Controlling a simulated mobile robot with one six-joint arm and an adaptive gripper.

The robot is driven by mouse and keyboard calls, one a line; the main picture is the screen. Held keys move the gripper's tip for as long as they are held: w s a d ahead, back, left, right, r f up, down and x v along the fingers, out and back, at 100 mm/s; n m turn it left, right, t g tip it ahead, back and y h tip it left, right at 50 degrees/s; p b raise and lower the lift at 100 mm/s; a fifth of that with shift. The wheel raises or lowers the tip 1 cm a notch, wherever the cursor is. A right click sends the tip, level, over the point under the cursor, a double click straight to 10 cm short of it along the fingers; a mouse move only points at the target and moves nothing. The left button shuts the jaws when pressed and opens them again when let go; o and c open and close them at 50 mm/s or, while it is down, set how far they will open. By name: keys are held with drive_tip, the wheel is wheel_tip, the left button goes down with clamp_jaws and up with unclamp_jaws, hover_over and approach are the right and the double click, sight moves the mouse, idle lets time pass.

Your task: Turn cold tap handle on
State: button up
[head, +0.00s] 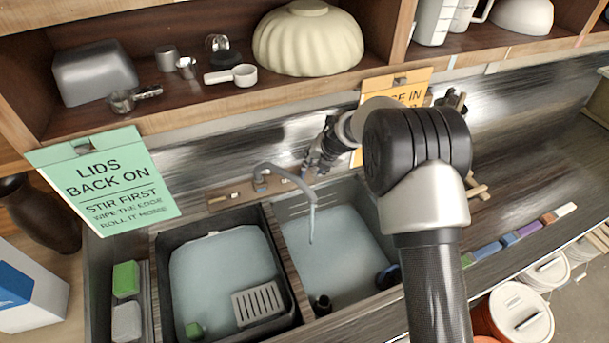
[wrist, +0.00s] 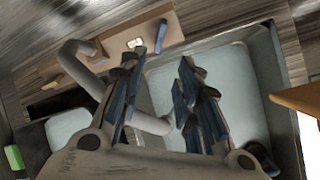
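The grey tap (head: 262,182) has a curved spout over the right basin, with a thin stream-like shape below its end. In the wrist view the tap spout (wrist: 82,62) passes behind my left finger and shows between the fingers. A blue tap handle (wrist: 160,36) stands on the wooden tap board (wrist: 182,34), just beyond my fingertips. A yellowish handle (wrist: 53,81) is at the board's left end; it also shows in the head view (head: 218,201). My gripper (wrist: 160,64) is open and empty. In the head view my gripper (head: 311,168) hides the blue handle.
The sink has a left basin (head: 160,270) with a grey grate (head: 258,304) and a right basin (head: 293,203), both holding pale water. A green sign (head: 105,180) hangs at left, and an orange sign (head: 420,80) behind my arm. The shelf (head: 200,105) overhangs the back.

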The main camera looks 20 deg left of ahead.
sight(303, 176)
drive_tip(key=b+x, duration=0.2)
drive_tip(key=x, duration=1.1)
drive_tip(key=shift+w+a+f, duration=0.15)
drive_tip(key=shift+w+f, duration=0.1)
drive_tip(key=shift+f, duration=0.05)
drive_tip(key=shift+c, duration=0.6)
clamp_jaws()
